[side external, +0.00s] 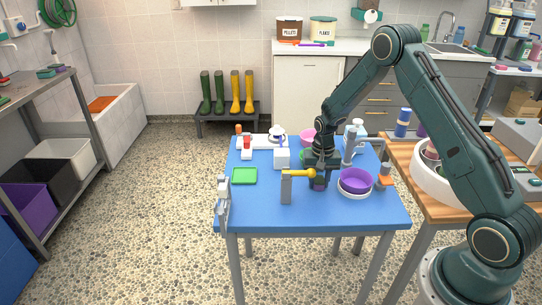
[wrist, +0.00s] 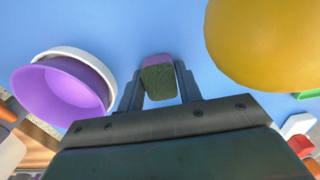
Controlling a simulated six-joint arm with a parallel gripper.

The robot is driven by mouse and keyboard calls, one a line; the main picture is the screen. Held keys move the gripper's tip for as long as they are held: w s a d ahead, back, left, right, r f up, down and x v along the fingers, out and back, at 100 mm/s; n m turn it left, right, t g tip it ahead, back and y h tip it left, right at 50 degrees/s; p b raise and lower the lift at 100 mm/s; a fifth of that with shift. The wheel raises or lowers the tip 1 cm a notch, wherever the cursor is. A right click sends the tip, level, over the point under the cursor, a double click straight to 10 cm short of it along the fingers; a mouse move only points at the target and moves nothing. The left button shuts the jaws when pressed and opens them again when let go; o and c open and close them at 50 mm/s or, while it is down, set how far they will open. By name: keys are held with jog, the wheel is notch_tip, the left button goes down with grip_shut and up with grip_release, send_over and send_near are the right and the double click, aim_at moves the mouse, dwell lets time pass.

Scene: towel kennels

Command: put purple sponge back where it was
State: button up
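The purple sponge (wrist: 157,78) has a dark green scouring face and sits between the two fingers of my gripper (wrist: 160,82) in the wrist view. The fingers appear to press on both its sides, with no clear gap. In the side external view, my gripper (side external: 320,176) points down over the blue table, and a bit of the purple sponge (side external: 319,186) shows at the fingertips. I cannot tell whether the sponge touches the table.
A purple bowl (side external: 356,181) in a white dish stands close on the right. A green tray (side external: 244,176) lies farther left. The front of the blue table (side external: 330,216) is clear.

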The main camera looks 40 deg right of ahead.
aim_at(319, 179)
jog(key=shift+o, duration=1.3)
jog(key=shift+r, duration=0.1)
notch_tip(319, 179, up, 12)
jog(key=shift+r, duration=0.15)
